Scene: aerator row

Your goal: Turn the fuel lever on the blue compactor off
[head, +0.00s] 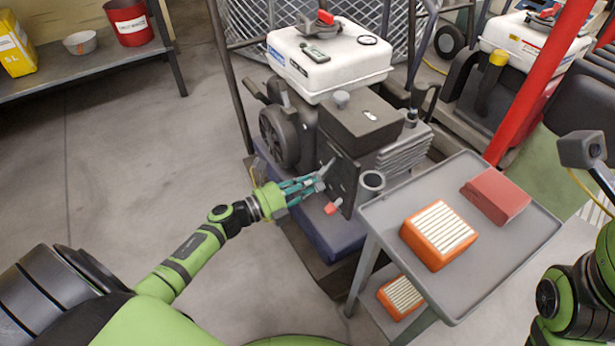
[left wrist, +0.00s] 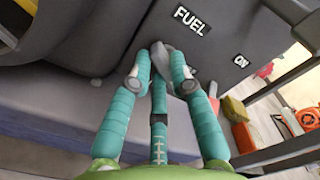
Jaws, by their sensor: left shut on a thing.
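The blue compactor (head: 335,238) has a blue base, a dark engine and a white tank (head: 330,58) on top. Its dark side panel (left wrist: 225,40) carries the words FUEL and ON in the left wrist view. My left gripper (head: 318,184) is at this panel, with teal fingers closed around the grey fuel lever (head: 327,167). In the left wrist view, the lever (left wrist: 167,62) shows between the fingertips (left wrist: 162,82), partly hidden by them. The lever slants, and ON is to its right. My right gripper is out of view.
A grey cart (head: 480,262) with an orange-and-white filter (head: 438,235) and a red block (head: 496,195) stands close right of the compactor. A red knob (head: 332,208) sits just below my left gripper. Another machine (head: 525,45) is behind. The floor at left is clear.

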